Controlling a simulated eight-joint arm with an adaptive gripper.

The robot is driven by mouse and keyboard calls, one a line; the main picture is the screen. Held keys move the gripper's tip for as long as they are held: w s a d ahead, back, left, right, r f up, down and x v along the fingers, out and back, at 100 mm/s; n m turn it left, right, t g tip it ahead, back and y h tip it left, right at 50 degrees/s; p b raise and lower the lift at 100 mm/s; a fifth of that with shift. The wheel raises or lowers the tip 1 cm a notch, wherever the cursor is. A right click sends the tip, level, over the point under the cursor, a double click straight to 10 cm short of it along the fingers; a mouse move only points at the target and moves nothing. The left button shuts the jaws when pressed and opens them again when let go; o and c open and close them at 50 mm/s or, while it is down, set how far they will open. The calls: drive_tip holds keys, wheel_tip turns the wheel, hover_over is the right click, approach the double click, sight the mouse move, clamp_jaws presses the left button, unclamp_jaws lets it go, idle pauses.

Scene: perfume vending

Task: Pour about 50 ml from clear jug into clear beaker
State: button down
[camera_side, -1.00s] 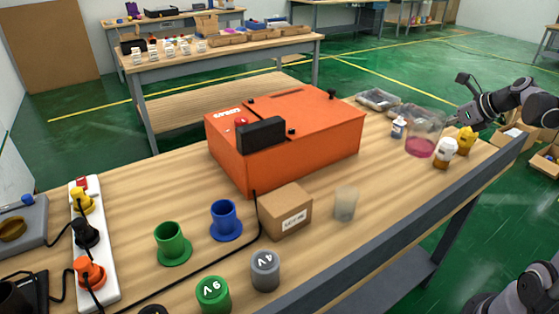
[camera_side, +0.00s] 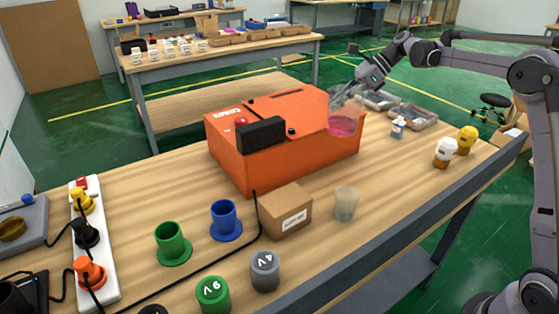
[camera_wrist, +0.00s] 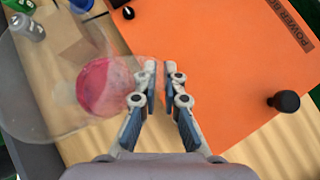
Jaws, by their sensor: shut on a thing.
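The clear jug (camera_side: 343,112) holds pink liquid in its bottom and is in the air in front of the orange box's right end. It looks roughly upright. My gripper (camera_wrist: 160,78) is shut on the jug's edge; the jug (camera_wrist: 40,95) spreads to the left of the fingers in the wrist view, with the pink liquid showing through its wall. The clear beaker (camera_side: 345,204) stands upright on the table, right of the cardboard box and below the jug in the side view. Its contents are hard to tell.
The large orange box (camera_side: 285,135) is close to the jug. A small cardboard box (camera_side: 284,211) stands left of the beaker. White and yellow bottles (camera_side: 445,152) and clear trays (camera_side: 410,114) are at the right. Bare table lies right of the beaker.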

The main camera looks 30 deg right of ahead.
drive_tip(key=shift+w+a+n, duration=0.3)
drive_tip(key=shift+a, duration=0.4)
drive_tip(key=shift+s+r, duration=0.1)
drive_tip(key=shift+s, duration=0.05)
